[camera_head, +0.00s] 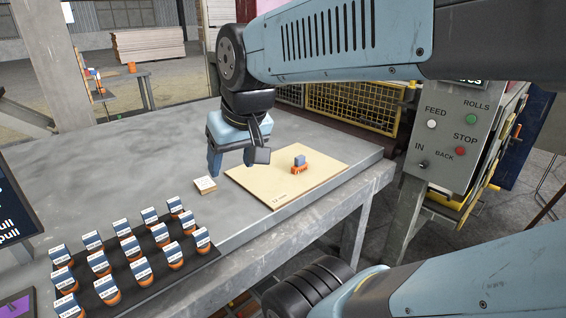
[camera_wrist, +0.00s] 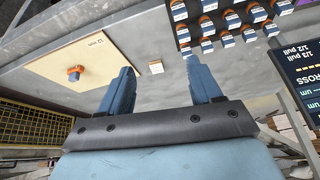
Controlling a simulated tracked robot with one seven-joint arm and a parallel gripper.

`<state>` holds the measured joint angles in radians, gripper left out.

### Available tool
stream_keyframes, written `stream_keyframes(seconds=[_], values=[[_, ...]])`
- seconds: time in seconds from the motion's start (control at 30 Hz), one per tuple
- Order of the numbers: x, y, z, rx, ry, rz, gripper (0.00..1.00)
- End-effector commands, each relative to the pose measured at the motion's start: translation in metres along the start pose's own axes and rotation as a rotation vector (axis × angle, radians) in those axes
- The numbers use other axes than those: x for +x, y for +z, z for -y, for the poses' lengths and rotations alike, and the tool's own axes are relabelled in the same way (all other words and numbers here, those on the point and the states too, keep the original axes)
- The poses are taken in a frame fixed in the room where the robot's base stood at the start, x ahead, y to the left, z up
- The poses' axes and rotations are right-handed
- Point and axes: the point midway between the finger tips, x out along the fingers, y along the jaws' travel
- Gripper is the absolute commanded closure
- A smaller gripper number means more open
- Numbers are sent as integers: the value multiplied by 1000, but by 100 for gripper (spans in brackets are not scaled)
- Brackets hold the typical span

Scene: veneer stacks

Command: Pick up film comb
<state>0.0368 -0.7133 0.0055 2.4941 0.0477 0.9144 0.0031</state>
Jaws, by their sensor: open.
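A small orange-and-blue piece (camera_head: 299,164), which looks like the film comb, stands on a pale veneer sheet (camera_head: 285,184) on the grey table. In the wrist view it shows as a small orange piece (camera_wrist: 75,73) on the sheet at left. Similar orange-and-blue pieces with white labels (camera_head: 128,246) stand in rows on a dark tray at front left. My gripper (camera_head: 237,161) is open and empty above the table, to the left of the piece on the sheet. Its two blue fingers (camera_wrist: 160,68) are apart in the wrist view.
A control panel (camera_head: 452,130) with FEED and STOP buttons stands at right. A dark screen (camera_head: 14,208) is at the left edge. The table's middle left is clear.

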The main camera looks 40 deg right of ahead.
Motion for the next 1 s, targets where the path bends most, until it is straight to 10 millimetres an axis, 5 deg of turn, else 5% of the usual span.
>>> stream_keyframes(seconds=[0.57, 1.0], values=[[98, -38, -18, 786, -293, 414, 28], [165, -85, -99, 1474, -662, 546, 28]])
